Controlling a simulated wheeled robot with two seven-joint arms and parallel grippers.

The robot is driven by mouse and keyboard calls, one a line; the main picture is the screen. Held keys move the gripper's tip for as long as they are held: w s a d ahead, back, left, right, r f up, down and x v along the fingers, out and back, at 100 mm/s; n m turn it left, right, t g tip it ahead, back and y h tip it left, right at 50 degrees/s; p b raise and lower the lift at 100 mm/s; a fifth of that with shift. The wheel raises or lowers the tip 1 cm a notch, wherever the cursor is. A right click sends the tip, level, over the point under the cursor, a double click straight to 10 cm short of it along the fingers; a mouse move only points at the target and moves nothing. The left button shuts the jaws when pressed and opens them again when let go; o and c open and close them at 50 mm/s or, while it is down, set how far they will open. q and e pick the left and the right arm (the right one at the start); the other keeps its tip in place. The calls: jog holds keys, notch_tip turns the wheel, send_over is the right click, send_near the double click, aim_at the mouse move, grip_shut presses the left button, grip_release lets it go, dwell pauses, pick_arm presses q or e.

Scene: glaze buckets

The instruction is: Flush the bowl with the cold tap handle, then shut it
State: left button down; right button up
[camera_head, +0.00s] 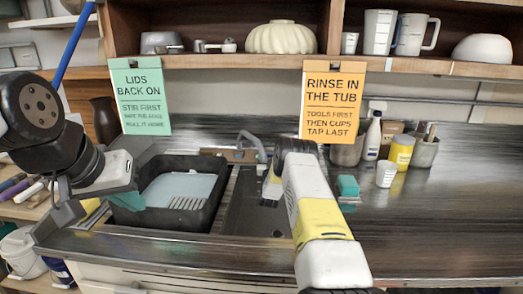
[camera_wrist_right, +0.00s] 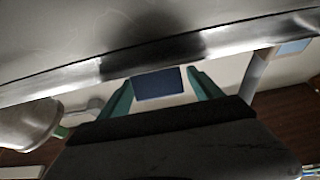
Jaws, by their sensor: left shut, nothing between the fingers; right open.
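The sink bowl (camera_head: 262,222) is a dark basin with a drain, in the middle of the steel counter. A grey curved tap spout (camera_head: 253,143) stands behind it. I cannot make out the cold tap handle in the head view. My right arm reaches across the basin's right side and hides its own fingertips there. In the right wrist view my right gripper (camera_wrist_right: 163,88) is open, with a dark blue block (camera_wrist_right: 158,83) showing between its teal fingers; I cannot tell whether they touch. My left gripper (camera_head: 128,200) is shut and empty by the black tub's left edge.
The black tub (camera_head: 213,165) holds a pale blue panel, left of the basin. A teal sponge (camera_head: 348,185), a white cup (camera_head: 387,173) and a yellow jar (camera_head: 402,150) stand to the right. Two signs hang from the shelf (camera_head: 430,67) above.

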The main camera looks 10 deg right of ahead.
jog(key=shift+w+d+r, duration=0.15)
jog(key=shift+w+r, duration=0.05)
jog(key=shift+w, duration=0.3)
jog(key=shift+c, duration=0.2)
jog(key=c, duration=1.3)
jog(key=shift+c, duration=0.2)
jog(key=shift+n+y, duration=0.6)
jog(key=shift+y, duration=0.2)
jog(key=n+y, duration=0.3)
jog(key=a+n+y, duration=0.1)
jog(key=n+y, duration=0.2)
jog(key=y, duration=0.1)
jog(key=n+g+y, duration=0.1)
jog(key=n+y, duration=0.2)
jog(key=shift+a+f, duration=0.1)
jog(key=shift+a, duration=0.05)
jog(key=n+g+y, duration=0.2)
jog(key=a+n+g+y, duration=0.1)
jog(key=n+g+y, duration=0.3)
jog(key=n+y, duration=0.1)
jog(key=shift+s+a+f, duration=0.2)
jog(key=shift+f, duration=0.15)
jog(key=shift+n+g, duration=0.3)
